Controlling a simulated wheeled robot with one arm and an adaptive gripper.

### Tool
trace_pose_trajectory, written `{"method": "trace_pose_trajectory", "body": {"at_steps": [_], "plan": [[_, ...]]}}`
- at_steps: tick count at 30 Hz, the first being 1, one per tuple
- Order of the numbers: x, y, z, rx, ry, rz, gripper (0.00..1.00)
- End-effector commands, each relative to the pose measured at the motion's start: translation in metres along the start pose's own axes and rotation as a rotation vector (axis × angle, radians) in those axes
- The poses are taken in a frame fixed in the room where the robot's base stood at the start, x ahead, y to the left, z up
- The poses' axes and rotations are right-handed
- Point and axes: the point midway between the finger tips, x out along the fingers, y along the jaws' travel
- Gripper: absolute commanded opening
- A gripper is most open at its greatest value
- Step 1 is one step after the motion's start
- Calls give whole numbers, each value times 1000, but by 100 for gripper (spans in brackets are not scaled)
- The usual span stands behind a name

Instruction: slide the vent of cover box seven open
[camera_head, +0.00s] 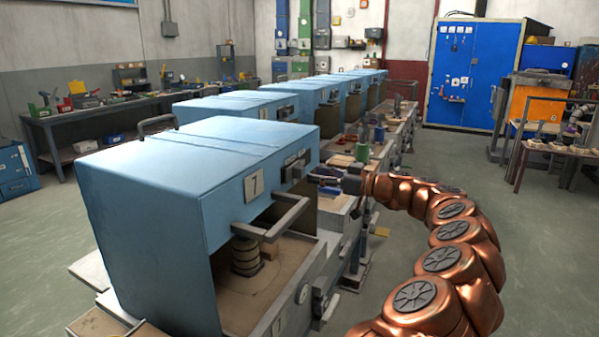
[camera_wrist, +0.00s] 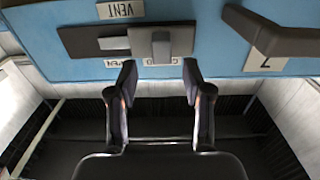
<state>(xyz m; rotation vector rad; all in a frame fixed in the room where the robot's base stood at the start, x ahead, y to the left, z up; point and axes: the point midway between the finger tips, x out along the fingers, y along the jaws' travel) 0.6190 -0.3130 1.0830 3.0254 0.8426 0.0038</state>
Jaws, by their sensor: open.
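Cover box seven (camera_head: 150,185) is a light blue box nearest me, with a "7" plate (camera_head: 254,183) on its front face. Its vent (camera_head: 294,171) is near the right end of that face. In the wrist view, the vent shows as a dark slotted plate (camera_wrist: 90,40) with a lighter grey tab (camera_wrist: 161,46) beside a VENT label (camera_wrist: 120,9). A second label sits behind the tab, partly hidden. My gripper (camera_head: 325,184) is open in front of the vent. In the wrist view, its fingertips (camera_wrist: 159,72) lie either side of the tab's line, apart from it.
A grey handle bar (camera_head: 272,225) juts from the box front near my gripper; it also shows in the wrist view (camera_wrist: 270,38). Under the box stands a dark stack (camera_head: 247,257). More blue boxes (camera_head: 235,106) line the row behind. Open floor lies to the right.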

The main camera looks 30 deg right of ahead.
Motion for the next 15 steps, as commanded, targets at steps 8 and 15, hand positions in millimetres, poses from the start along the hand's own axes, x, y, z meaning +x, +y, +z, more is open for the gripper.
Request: {"method": "trace_pose_trajectory", "body": {"at_steps": [8,15], "plan": [[42,-1,0,3,-4,-4,50],[59,-1,1,3,-3,-2,50]]}}
